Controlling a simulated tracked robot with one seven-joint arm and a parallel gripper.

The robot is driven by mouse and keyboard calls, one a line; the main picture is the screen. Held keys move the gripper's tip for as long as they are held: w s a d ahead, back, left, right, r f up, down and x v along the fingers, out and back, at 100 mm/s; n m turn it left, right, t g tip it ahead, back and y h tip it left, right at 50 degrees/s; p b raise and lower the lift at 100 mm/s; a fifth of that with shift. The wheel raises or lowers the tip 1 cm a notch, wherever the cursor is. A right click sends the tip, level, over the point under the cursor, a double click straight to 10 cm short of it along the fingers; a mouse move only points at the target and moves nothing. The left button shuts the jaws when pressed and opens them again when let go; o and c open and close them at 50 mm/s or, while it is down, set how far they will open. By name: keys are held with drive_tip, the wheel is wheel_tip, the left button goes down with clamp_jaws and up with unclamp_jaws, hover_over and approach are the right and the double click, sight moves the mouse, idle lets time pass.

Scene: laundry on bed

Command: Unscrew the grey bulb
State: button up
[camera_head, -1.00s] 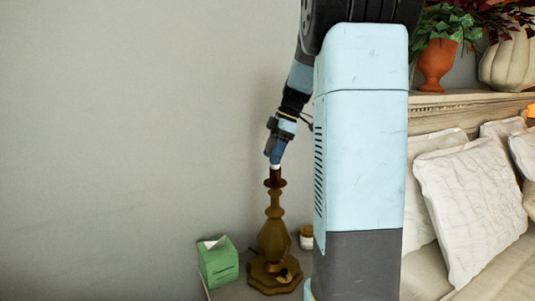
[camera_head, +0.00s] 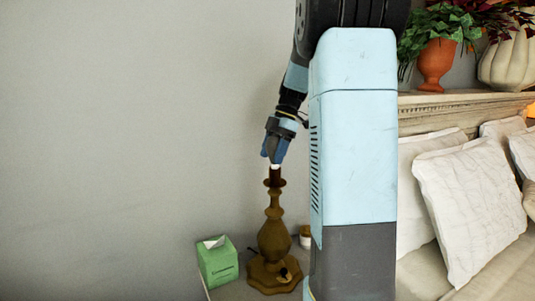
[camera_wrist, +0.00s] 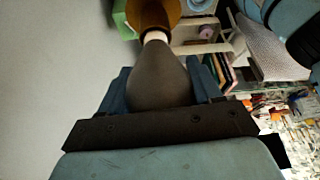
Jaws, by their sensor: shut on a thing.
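The grey bulb (camera_wrist: 160,72) is between the two blue fingers of my gripper (camera_wrist: 160,88), which is shut on it. Its narrow pale base points into the brown lamp socket (camera_wrist: 153,14). In the head view my gripper (camera_head: 273,155) is directly above the brown lamp (camera_head: 274,232), which stands upright. Only a small pale part of the bulb (camera_head: 274,167) shows there, between the fingers and the socket top. I cannot tell whether its thread is still in the socket.
A green tissue box (camera_head: 218,265) stands left of the lamp base. A small jar (camera_head: 306,237) is behind it to the right, partly hidden by my arm. White pillows (camera_head: 470,195) lie on the bed at the right. Plain wall fills the left.

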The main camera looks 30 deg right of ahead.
drive_tip(key=shift+s+n+g, duration=0.1)
drive_tip(key=shift+n+g, duration=0.6)
drive_tip(key=shift+n, duration=1)
drive_tip(key=shift+s+d+n+g+h, duration=0.1)
drive_tip(key=shift+n+g+h, duration=0.5)
drive_tip(key=shift+n, duration=1.2)
drive_tip(key=o, duration=0.9)
